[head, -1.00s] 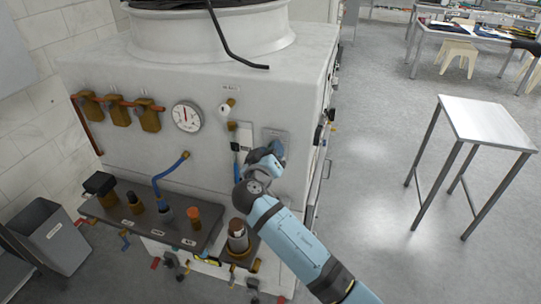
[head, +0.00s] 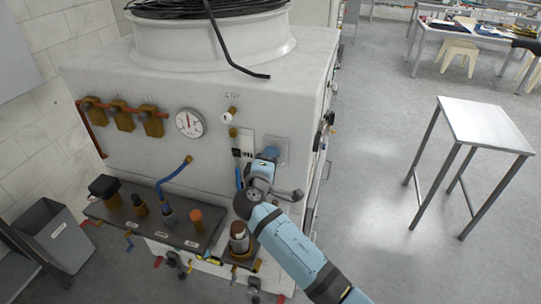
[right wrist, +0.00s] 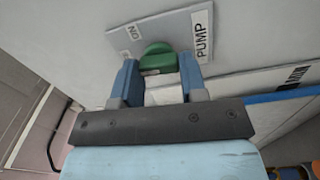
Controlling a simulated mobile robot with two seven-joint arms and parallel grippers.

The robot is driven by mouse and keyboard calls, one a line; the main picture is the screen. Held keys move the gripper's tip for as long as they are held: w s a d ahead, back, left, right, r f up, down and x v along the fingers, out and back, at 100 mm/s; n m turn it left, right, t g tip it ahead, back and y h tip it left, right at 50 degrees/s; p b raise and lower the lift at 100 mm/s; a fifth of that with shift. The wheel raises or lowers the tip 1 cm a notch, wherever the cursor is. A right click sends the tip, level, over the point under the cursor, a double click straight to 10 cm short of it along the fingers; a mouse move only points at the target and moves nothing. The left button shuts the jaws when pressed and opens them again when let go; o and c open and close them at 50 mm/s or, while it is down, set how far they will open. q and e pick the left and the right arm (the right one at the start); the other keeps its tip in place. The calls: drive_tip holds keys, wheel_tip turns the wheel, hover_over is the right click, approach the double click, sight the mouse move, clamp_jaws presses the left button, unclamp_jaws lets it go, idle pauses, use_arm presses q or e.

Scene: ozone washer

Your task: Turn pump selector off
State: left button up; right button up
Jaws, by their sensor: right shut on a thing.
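The pump selector is a green knob (right wrist: 157,57) on a light grey plate (right wrist: 180,27) on the machine's front. The plate bears a "PUMP" label (right wrist: 202,36) and a smaller label that seems to read "ON" (right wrist: 131,33) in the right wrist view. My right gripper (right wrist: 158,76) has its two blue fingers on either side of the knob and is shut on it. In the head view my right gripper (head: 268,154) is at the plate (head: 283,148), and the knob is hidden behind it. My left gripper is in neither view.
A pressure gauge (head: 189,123) and brass valves (head: 122,117) are on the machine's front to the left. A shelf (head: 140,226) with several fittings juts out below. Floor is clear to the right, before a small table (head: 486,126).

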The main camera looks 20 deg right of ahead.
drive_tip(key=shift+n, duration=0.7)
drive_tip(key=o, duration=0.9)
drive_tip(key=shift+o, duration=0.2)
drive_tip(key=b+v, duration=0.1)
drive_tip(key=v, duration=0.6)
drive_tip(key=shift+s+a+b, duration=0.15)
drive_tip(key=shift+s+b, duration=0.05)
drive_tip(key=shift+b, duration=0.1)
